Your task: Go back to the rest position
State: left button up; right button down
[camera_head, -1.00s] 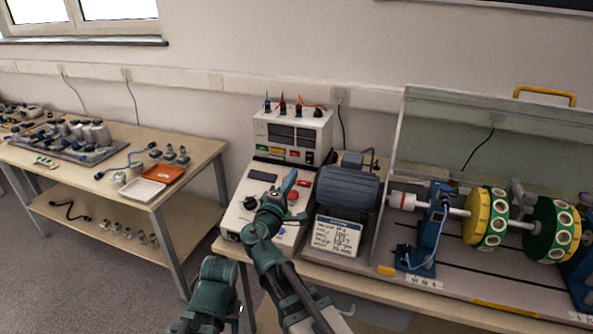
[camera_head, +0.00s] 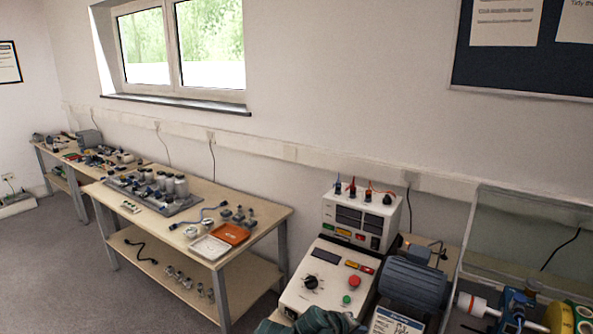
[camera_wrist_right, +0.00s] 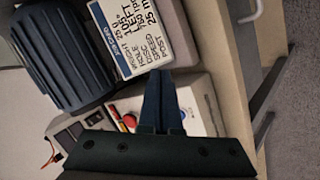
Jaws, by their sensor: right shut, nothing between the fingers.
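My right gripper (camera_wrist_right: 161,76) shows in the right wrist view with its dark fingers together and nothing between them. It is over the bench near the white control unit (camera_wrist_right: 198,105), the ribbed blue motor (camera_wrist_right: 62,50) and a printed data card (camera_wrist_right: 146,30). In the head view only a teal piece of my arm (camera_head: 312,322) shows at the bottom edge, in front of the control unit (camera_head: 330,280). My left gripper is not in view.
The motor (camera_head: 413,284) stands right of the control unit, beside a clear guard (camera_head: 525,230) over the shaft rig. Left of them is a wooden table (camera_head: 262,211) with weights and an orange tray (camera_head: 230,233). Open floor (camera_head: 60,270) lies at the lower left.

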pick_arm(q)
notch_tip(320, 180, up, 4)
jog(key=p, duration=0.3)
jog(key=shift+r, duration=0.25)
pick_arm(e)
jog(key=s+a+f+g+y, duration=0.3)
jog(key=s+a+g+y, duration=0.3)
jog(key=s+a, duration=0.5)
jog(key=s, duration=0.2)
jog(key=shift+s+m, duration=0.3)
jog(key=shift+s, duration=0.05)
jog(key=shift+d, duration=0.1)
